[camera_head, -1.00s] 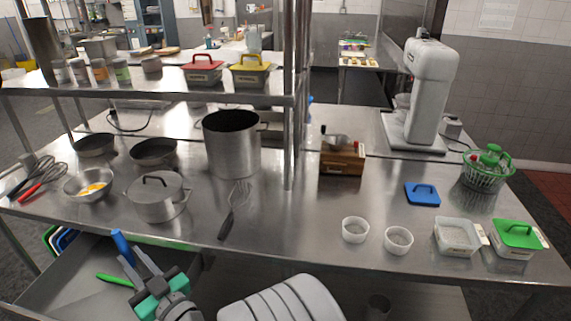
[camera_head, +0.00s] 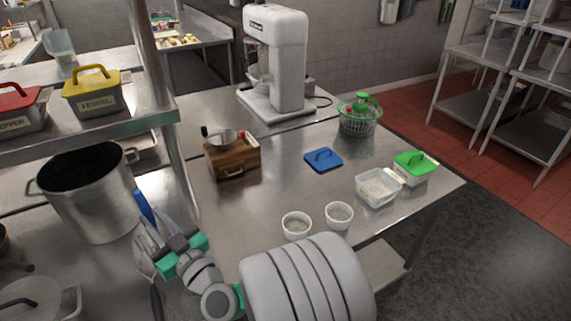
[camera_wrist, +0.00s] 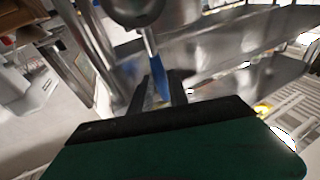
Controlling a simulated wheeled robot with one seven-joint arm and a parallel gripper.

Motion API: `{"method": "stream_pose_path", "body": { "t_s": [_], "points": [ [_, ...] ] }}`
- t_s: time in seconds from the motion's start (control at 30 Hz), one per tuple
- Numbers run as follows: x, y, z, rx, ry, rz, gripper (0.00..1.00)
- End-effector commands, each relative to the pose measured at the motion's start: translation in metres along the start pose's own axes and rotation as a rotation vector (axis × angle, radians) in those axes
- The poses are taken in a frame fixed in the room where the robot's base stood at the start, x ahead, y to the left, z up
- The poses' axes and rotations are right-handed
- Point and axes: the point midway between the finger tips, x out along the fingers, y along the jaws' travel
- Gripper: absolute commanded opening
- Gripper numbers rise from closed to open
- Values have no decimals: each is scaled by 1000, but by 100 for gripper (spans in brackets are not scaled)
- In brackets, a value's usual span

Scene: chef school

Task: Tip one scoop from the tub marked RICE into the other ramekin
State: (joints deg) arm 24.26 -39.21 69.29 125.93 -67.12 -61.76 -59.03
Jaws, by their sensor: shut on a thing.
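My gripper (camera_head: 150,238) is at the lower left of the head view, shut on a scoop with a blue handle (camera_head: 143,207). In the wrist view the blue handle (camera_wrist: 160,86) stands between the fingers and a round metal bowl shows beyond it. Two white ramekins, a left one (camera_head: 297,225) and a right one (camera_head: 339,215), stand near the counter's front edge; their contents are hard to tell. An open clear tub (camera_head: 379,188) with pale contents stands right of them. A tub with a green lid (camera_head: 413,167) stands beside it. Their labels are too small to read.
A blue lid (camera_head: 323,160) lies on the counter behind the open tub. A wooden grinder (camera_head: 232,157), a green salad spinner (camera_head: 359,115) and a white mixer (camera_head: 276,60) stand farther back. A large pot (camera_head: 92,195) and a shelf post flank my gripper.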

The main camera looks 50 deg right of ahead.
Motion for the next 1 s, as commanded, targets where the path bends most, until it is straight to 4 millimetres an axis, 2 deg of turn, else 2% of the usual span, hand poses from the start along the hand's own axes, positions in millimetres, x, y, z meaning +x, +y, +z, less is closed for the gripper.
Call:
{"method": "stream_pose_path", "body": {
  "t_s": [0.13, 0.27, 0.37, 0.43, 0.57, 0.7, 0.8, 0.9, 1.0],
  "points": [
    [27, 22, -7, 0, -95, -57, 0],
    [50, 59, -3, 4, -243, -120, 0],
    [58, 96, 2, -1, -370, -163, 0],
    [59, 129, 7, -10, -470, -183, 0],
    [42, 196, 17, -27, -653, -186, 0],
    [3, 266, 20, -32, -816, -139, 0],
    [-26, 304, 19, -26, -899, -95, 0],
    [-48, 326, 17, -18, -948, -61, 0],
    [-57, 334, 16, -14, -969, -46, 0]
  ]
}}
